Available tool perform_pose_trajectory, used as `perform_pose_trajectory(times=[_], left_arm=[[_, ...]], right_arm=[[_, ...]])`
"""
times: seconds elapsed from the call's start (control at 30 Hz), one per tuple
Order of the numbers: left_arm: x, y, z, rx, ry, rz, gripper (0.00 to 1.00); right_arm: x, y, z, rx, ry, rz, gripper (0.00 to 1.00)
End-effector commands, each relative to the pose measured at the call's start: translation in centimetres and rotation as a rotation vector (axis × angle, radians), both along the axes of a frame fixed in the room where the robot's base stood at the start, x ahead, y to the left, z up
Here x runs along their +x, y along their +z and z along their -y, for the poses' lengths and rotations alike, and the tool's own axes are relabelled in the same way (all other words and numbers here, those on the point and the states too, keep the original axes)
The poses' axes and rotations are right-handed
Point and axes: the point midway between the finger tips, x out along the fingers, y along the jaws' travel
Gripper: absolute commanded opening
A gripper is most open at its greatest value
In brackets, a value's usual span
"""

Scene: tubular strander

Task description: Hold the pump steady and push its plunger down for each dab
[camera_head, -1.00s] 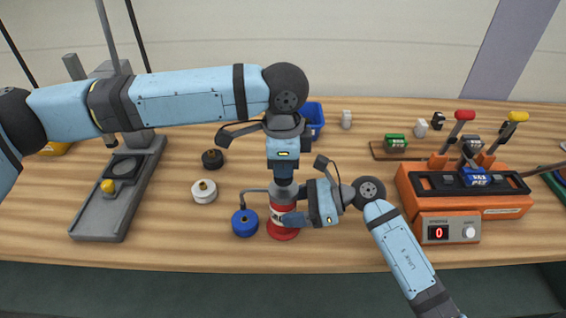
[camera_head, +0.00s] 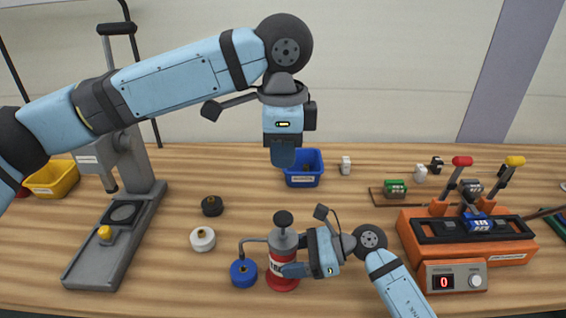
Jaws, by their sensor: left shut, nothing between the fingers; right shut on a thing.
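The pump (camera_head: 283,268) is a red bottle with a pale label, a grey collar and a thin spout bent to the left. Its black plunger knob (camera_head: 283,218) stands up above the collar. My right gripper (camera_head: 290,270) is shut on the pump's body from the right, and the pump stands upright on the table. My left gripper (camera_head: 283,160) is shut and empty, pointing down above the plunger with a clear gap.
A white round piece (camera_head: 202,239) and a black one (camera_head: 212,206) stand to the left. A grey press stand (camera_head: 115,245) is farther left. A blue bin (camera_head: 303,179) lies behind. An orange machine (camera_head: 470,243) with levers stands at right.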

Motion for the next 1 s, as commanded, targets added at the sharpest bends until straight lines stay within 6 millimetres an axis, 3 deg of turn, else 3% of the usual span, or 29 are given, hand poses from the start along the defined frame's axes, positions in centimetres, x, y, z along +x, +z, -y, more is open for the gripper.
perform_pose_trajectory(times=[0.47,0.5,0.6,0.87,1.0], left_arm=[[0.00,-0.02,0.01,-0.001,0.000,0.000,0.00],[0.00,-0.02,0.01,-0.001,0.000,0.000,0.00],[0.00,-0.03,0.01,-0.001,0.000,0.000,0.00],[0.01,-0.03,0.01,-0.001,0.000,0.000,0.00],[0.01,-0.02,0.01,-0.001,0.000,0.000,0.00]], right_arm=[[0.05,-0.02,0.04,-0.001,-0.002,0.001,0.30],[0.05,-0.02,0.04,-0.001,-0.002,0.001,0.68],[0.04,-0.02,0.03,-0.001,-0.001,0.001,0.91],[0.03,-0.01,0.05,-0.001,-0.001,0.000,0.91],[0.06,0.19,0.98,-0.003,-0.002,0.002,0.91]])
